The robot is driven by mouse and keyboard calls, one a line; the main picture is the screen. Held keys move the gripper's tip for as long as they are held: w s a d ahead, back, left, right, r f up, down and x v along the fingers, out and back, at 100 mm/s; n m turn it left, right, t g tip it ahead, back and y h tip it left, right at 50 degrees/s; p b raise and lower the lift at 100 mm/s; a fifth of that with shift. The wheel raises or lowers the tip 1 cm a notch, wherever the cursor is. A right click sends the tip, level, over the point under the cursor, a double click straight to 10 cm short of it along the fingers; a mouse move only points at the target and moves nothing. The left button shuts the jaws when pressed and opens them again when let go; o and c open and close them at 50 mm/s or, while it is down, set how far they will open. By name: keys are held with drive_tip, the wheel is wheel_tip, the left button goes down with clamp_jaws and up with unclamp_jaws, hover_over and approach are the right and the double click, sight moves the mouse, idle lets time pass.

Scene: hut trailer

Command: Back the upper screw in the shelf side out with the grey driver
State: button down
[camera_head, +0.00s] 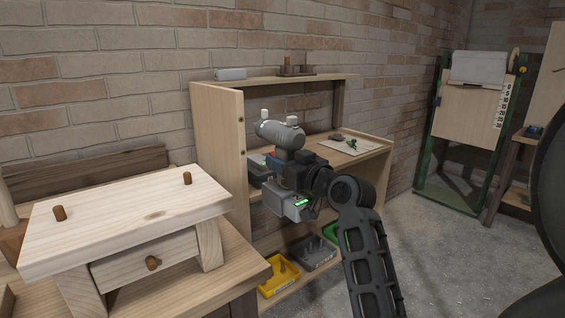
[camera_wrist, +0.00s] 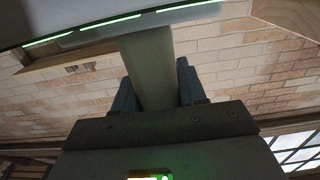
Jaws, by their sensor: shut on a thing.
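My gripper (camera_wrist: 156,92) is shut on the handle of the grey driver (camera_head: 281,134). In the wrist view the driver's handle (camera_wrist: 148,65) stands between the two blue-grey fingers, below a wide body with green strips. In the head view the driver lies near level beside the shelf side (camera_head: 216,145), its left end towards the panel's front edge. The upper screw (camera_head: 241,120) shows as a small dark dot on that edge, left of and slightly above the driver's end. A lower dot (camera_head: 242,153) shows below it. The driver seems apart from the upper screw; depth is unclear.
A pale bench with a drawer (camera_head: 130,225) stands close at left. The lower shelf holds a yellow tray (camera_head: 279,279), a grey tray (camera_head: 313,254) and a green one. A white sheet (camera_head: 350,146) lies on the middle board. A green-framed stand (camera_head: 437,160) is at right; floor between is clear.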

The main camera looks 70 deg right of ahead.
drive_tip(key=shift+x, duration=2.8)
drive_tip(key=shift+w+d+r, duration=0.15)
drive_tip(key=shift+w+d, duration=0.2)
drive_tip(key=shift+w, duration=0.3)
drive_tip(key=shift+s+a+r+b, duration=0.15)
drive_tip(key=shift+s+a+b, duration=0.2)
drive_tip(key=shift+s, duration=0.05)
drive_tip(key=shift+s+a, duration=0.15)
drive_tip(key=shift+s, duration=0.3)
idle(1.0)
drive_tip(key=shift+w+d, duration=0.2)
drive_tip(key=shift+w, duration=0.15)
idle(1.2)
drive_tip(key=shift+s, duration=0.1)
